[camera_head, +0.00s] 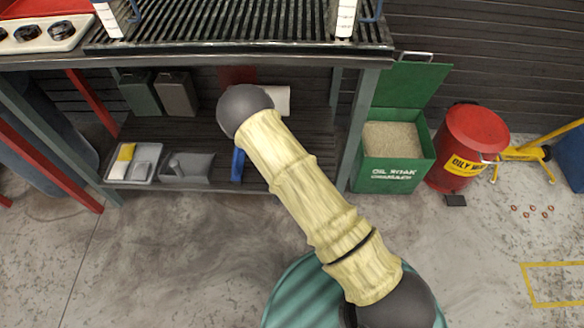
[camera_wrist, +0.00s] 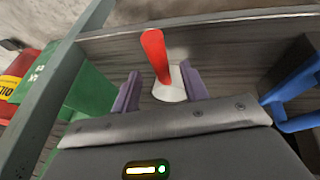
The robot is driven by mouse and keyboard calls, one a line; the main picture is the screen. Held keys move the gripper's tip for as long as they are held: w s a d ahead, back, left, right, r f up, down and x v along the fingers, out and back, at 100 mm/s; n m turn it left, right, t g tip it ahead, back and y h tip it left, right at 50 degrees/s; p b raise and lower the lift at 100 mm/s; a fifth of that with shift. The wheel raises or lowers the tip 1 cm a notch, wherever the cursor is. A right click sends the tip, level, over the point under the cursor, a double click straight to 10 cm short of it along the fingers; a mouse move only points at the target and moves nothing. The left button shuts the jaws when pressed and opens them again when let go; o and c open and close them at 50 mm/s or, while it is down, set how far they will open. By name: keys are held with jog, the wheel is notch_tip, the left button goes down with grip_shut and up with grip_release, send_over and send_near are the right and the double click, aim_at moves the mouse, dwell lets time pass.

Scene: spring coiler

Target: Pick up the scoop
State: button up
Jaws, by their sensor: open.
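What looks like the scoop, with a red handle (camera_wrist: 153,50) and a pale rounded part (camera_wrist: 169,86), is over the dark lower shelf in the wrist view. The handle points toward the shelf's front edge. My gripper (camera_wrist: 161,84) is open, with one purple finger on each side of the pale part. I cannot tell whether either finger touches it. In the head view my arm hides the gripper and the red-handled thing.
The lower shelf (camera_head: 225,186) sits under a grated bench top (camera_head: 230,25). A blue item (camera_head: 237,165) lies beside my arm, and a grey tray (camera_head: 187,178) is farther left. A green absorbent bin (camera_head: 388,180) and red waste can (camera_head: 467,150) stand right.

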jog(key=b+x, duration=0.1)
jog(key=x, duration=0.3)
jog(key=shift+a+b, duration=0.1)
jog(key=shift+b, duration=0.25)
jog(key=shift+r, duration=0.1)
jog(key=shift+c, duration=0.2)
grip_shut()
